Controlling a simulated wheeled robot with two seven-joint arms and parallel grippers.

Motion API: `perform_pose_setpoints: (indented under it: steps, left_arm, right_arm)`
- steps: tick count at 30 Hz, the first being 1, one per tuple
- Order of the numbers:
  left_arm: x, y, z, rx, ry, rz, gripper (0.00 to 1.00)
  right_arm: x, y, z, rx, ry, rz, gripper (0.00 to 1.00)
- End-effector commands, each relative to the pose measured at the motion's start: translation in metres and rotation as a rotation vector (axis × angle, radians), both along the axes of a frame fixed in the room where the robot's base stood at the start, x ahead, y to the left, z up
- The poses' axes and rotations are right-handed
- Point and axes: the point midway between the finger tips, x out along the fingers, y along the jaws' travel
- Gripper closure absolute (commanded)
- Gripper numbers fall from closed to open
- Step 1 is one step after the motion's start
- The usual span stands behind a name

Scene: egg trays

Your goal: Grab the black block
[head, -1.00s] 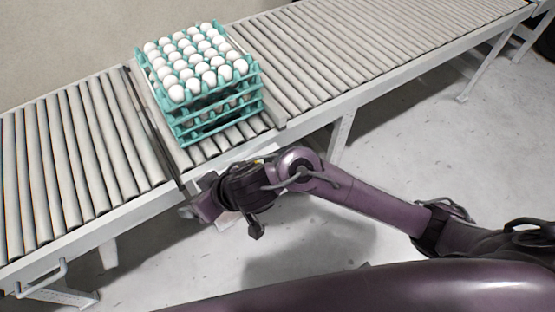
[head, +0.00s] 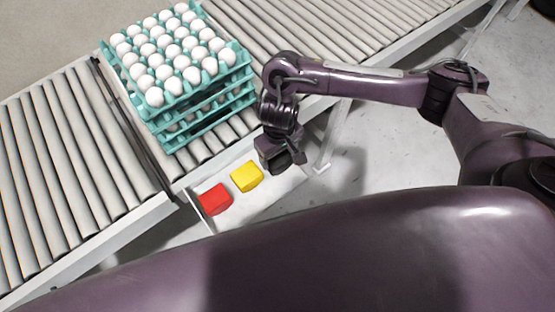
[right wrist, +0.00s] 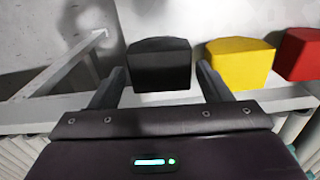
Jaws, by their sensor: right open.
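The black block (right wrist: 158,65) shows in the right wrist view, ahead of and between the two fingers of my right gripper (right wrist: 160,88). The fingers are apart and nothing is held. I cannot tell how far the block reaches in between them. In the head view my right gripper (head: 288,165) points down over the right part of a white shelf (head: 262,200) beside the conveyor, and the black block cannot be made out there. My left gripper is not in view.
A yellow block (head: 246,176) and a red block (head: 215,199) sit on the shelf left of my right gripper. The roller conveyor (head: 50,170) runs behind, with stacked teal trays (head: 215,115) of white eggs on it. A conveyor leg (head: 330,140) stands to the right.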

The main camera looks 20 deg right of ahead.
Motion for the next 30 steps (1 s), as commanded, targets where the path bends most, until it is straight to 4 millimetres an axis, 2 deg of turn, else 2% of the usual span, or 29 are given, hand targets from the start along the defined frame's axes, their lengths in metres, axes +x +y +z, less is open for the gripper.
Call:
perform_pose_setpoints:
  steps: [2, 4, 11, 15, 17, 24, 30]
  left_arm:
    - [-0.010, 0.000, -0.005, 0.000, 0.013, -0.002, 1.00]
    - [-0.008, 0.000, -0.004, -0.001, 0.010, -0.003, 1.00]
    - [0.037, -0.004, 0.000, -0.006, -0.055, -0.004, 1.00]
    - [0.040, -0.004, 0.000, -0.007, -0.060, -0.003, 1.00]
    - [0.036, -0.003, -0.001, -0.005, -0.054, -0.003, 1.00]
    - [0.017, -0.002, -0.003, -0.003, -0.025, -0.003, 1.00]
    - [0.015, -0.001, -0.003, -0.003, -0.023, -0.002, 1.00]
  right_arm:
    - [-0.002, 0.001, -0.015, 0.000, 0.004, 0.000, 0.29]
    - [-0.001, 0.001, -0.025, -0.001, 0.002, -0.001, 0.29]
    - [0.000, 0.001, -0.039, 0.000, -0.001, 0.002, 0.29]
    - [0.000, 0.001, -0.039, 0.001, -0.001, 0.002, 0.29]
    - [0.000, 0.001, -0.039, 0.001, -0.001, 0.002, 0.34]
    - [0.000, 0.001, -0.039, 0.002, -0.002, 0.001, 0.66]
    - [0.000, 0.002, -0.038, 0.002, -0.003, 0.001, 0.66]
